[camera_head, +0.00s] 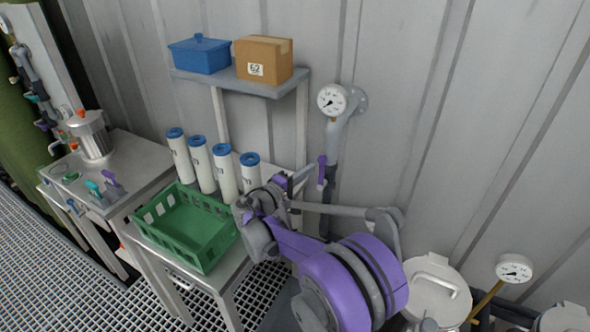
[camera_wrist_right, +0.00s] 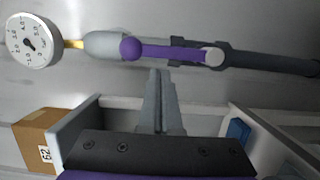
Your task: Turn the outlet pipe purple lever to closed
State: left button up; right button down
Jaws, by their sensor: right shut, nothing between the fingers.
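The purple lever (camera_head: 322,172) is on the grey outlet pipe (camera_head: 333,143) below a round white gauge (camera_head: 332,100) on the wall. In the right wrist view the lever (camera_wrist_right: 165,51) lies along the pipe, with its round knob towards the gauge and its pivot at the other end. My right gripper (camera_head: 306,171) is beside the lever on its left in the head view. In the right wrist view its fingers (camera_wrist_right: 155,76) are shut and empty, with tips just below the lever in the picture. I cannot tell whether they touch it. My left gripper is not in view.
A shelf (camera_head: 270,89) with a cardboard box (camera_head: 263,58) and a blue container (camera_head: 200,55) stands left of the pipe. Below are several blue-capped white cylinders (camera_head: 200,163) and a green crate (camera_head: 184,228). A lidded vessel (camera_head: 436,285) and another gauge (camera_head: 514,269) are at right.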

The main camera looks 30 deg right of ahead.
aim_at(322, 169)
jog(key=shift+s+d, duration=0.15)
jog(key=shift+s, duration=0.15)
